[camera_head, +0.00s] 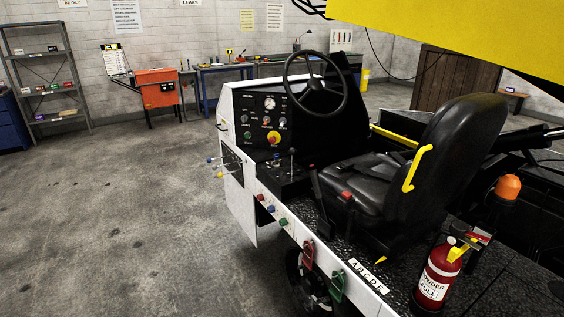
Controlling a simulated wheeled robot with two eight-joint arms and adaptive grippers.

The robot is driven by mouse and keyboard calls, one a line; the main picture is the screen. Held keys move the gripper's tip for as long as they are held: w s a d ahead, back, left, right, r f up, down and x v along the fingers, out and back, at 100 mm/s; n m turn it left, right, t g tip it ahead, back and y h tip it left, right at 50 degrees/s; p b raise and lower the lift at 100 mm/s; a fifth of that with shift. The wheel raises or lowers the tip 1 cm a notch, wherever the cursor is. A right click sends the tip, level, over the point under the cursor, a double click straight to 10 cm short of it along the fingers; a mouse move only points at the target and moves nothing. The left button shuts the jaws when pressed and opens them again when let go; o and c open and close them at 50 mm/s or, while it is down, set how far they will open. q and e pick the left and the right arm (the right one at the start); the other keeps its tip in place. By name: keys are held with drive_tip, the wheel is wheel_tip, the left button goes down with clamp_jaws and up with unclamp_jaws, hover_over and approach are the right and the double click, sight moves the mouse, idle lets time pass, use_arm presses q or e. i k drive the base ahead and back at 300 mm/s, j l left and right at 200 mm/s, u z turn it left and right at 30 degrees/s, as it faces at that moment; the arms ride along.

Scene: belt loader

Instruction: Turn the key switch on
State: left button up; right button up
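The belt loader's black dashboard panel (256,128) faces me at the middle of the head view, below and left of the steering wheel (348,88). It carries a round white gauge (270,103), several small knobs and switches with labels, and a large red knob on a yellow ring (273,138). The key switch is too small to tell apart from the other small controls on this panel. Neither of my grippers shows in this view, so nothing of mine is seen at the panel.
A black seat (384,183) stands behind the wheel. A red fire extinguisher (437,274) stands at the lower right. The yellow boom (475,35) hangs overhead. Concrete floor (120,220) on the left is clear.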

sight(274, 163)
drive_tip(key=i+z, duration=0.1)
drive_tip(key=z, duration=0.25)
drive_tip(key=i+j+z, duration=0.1)
drive_tip(key=z, duration=0.25)
drive_tip(key=j+z, duration=0.15)
drive_tip(key=z, duration=0.2)
drive_tip(key=i+j+z, duration=0.15)
drive_tip(key=j, duration=0.25)
drive_tip(key=i+j+z, duration=0.2)
drive_tip(key=j, duration=0.2)
drive_tip(key=i+j+z, duration=0.15)
drive_tip(key=j, duration=0.3)
drive_tip(key=i+j+z, duration=0.15)
drive_tip(key=j, duration=0.3)
drive_tip(key=i+j+z, duration=0.15)
drive_tip(key=j, duration=0.35)
drive_tip(key=k, duration=0.05)
